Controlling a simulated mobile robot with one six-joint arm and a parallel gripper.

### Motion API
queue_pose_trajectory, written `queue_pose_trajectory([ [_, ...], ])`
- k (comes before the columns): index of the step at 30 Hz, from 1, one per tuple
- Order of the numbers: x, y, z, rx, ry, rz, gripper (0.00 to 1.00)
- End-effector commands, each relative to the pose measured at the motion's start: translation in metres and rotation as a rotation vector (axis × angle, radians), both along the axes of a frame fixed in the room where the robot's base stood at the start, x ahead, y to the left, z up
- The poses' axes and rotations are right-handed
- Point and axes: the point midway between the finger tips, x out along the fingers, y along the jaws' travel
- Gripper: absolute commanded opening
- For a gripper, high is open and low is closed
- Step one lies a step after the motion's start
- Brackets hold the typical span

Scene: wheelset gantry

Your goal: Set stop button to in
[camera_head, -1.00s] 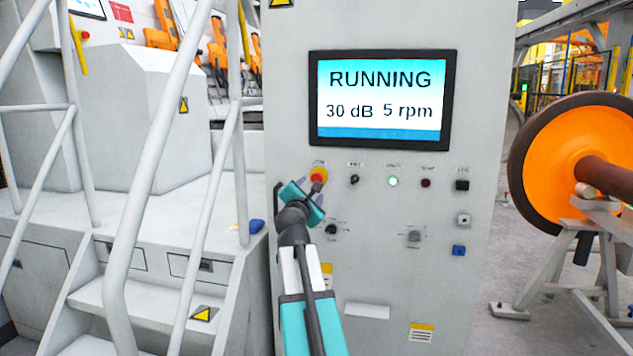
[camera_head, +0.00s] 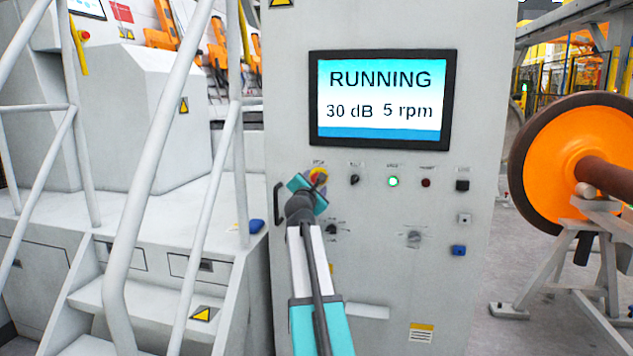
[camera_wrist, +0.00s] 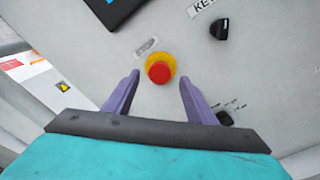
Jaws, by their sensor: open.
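The stop button (camera_wrist: 159,72) is a red mushroom head on a yellow collar, on the grey control cabinet (camera_head: 460,290). In the head view the stop button (camera_head: 319,174) is partly covered by my gripper. My gripper (camera_wrist: 158,82) is open in the wrist view, with one purple finger on each side below the button. The button shows between and just beyond the fingertips, and nothing is held. I cannot tell whether the fingers touch the panel. The screen (camera_head: 381,98) reads RUNNING, 30 dB, 5 rpm.
A black key switch (camera_wrist: 219,28) is right of the button. A lit green button (camera_head: 393,181), a dark red one (camera_head: 426,183) and a lower knob (camera_head: 413,236) are on the panel. White stair rails (camera_head: 150,180) stand left, an orange wheel (camera_head: 565,150) right.

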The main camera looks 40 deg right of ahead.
Motion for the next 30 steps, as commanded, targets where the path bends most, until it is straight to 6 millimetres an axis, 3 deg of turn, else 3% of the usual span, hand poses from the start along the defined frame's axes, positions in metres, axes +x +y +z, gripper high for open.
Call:
queue_pose_trajectory([
  [13, 0.022, -0.031, 0.0, 0.001, 0.0, -0.001, 0.51],
  [28, 0.025, -0.035, 0.0, 0.001, 0.0, 0.001, 0.51],
  [30, 0.025, -0.035, 0.0, 0.001, 0.0, 0.001, 0.41],
])
